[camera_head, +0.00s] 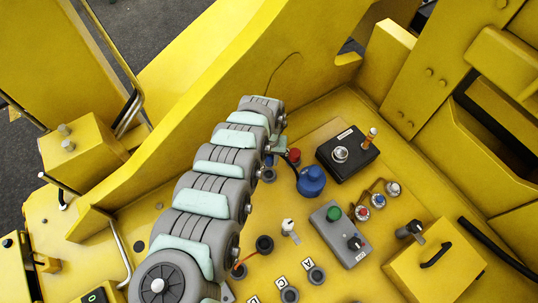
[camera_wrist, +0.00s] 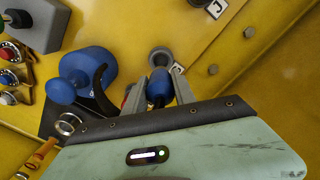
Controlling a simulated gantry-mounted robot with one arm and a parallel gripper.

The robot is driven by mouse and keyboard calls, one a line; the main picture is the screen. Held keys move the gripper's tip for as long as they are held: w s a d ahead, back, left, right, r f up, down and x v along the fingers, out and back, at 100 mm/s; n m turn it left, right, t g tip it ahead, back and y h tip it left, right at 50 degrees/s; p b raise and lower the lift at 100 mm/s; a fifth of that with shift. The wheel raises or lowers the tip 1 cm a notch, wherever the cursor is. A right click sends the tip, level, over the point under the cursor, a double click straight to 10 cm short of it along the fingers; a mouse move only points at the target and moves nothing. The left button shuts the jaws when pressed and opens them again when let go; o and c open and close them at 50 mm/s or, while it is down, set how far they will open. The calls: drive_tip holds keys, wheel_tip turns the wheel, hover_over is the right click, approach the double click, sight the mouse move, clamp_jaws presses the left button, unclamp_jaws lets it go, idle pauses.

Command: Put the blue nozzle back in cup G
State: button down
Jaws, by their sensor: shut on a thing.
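My gripper (camera_wrist: 162,84) is shut on the blue nozzle (camera_wrist: 158,92), which sits between its two grey fingers in the wrist view. A grey cup (camera_wrist: 160,58) is just beyond the fingertips, with a white label beside it that I cannot read surely. Whether the nozzle touches this cup is unclear. In the head view my gripper (camera_head: 276,151) is at the far end of my arm, and only a bit of blue (camera_head: 269,160) shows there, above a dark cup (camera_head: 268,175). I cannot tell which cup is G.
A large blue knob (camera_head: 311,181) and a black box (camera_head: 346,151) stand right of my gripper. A red piece (camera_head: 293,155) is close beside it. A grey button box (camera_head: 340,234) and several labelled cups (camera_head: 316,274) lie nearer. A yellow wall (camera_head: 210,75) rises behind.

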wheel_tip(320, 180, down, 5)
drive_tip(key=b, duration=0.4)
drive_tip(key=shift+f+b, duration=0.85)
drive_tip(key=shift+f, duration=0.65)
drive_tip(key=c, duration=0.9)
unclamp_jaws()
drive_tip(key=shift+c, duration=0.2)
drive_tip(key=shift+r, duration=0.1)
wheel_tip(320, 180, up, 11)
drive_tip(key=shift+a+f+b, duration=0.1)
drive_tip(key=shift+b, duration=0.25)
